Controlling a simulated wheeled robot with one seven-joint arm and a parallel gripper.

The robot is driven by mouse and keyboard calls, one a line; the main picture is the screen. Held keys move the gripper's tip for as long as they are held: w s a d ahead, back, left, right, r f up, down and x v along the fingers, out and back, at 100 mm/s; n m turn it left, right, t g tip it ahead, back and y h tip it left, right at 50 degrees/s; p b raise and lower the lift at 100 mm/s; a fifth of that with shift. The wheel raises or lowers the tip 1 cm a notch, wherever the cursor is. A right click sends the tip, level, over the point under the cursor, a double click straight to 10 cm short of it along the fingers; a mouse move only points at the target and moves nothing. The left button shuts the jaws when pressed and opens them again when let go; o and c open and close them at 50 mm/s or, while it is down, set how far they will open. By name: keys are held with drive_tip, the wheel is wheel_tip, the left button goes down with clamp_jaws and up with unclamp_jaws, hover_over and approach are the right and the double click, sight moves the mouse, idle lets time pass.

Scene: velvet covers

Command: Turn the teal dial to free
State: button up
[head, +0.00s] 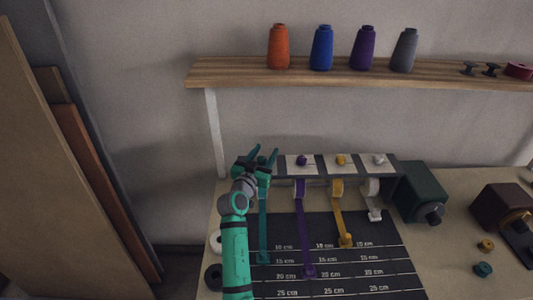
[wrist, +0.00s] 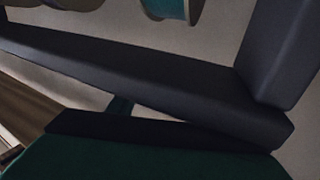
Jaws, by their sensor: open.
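The teal dial cannot be made out; my gripper covers that end of the panel. A teal ribbon (head: 263,228) hangs below my gripper onto a dark measuring mat (head: 340,273). A teal roll (wrist: 166,8) shows at the top of the wrist view. Contact with the dial cannot be told.
Purple (head: 301,230) and yellow ribbons (head: 341,215) hang close by on the right. A dark green box with a knob (head: 421,192) stands right of the panel. A wooden shelf (head: 230,75) with several thread cones runs above. Boards (head: 60,170) lean at the left.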

drive_tip(key=shift+d, duration=0.15)
drive_tip(key=c, duration=1.1)
drive_tip(key=shift+o, duration=0.2)
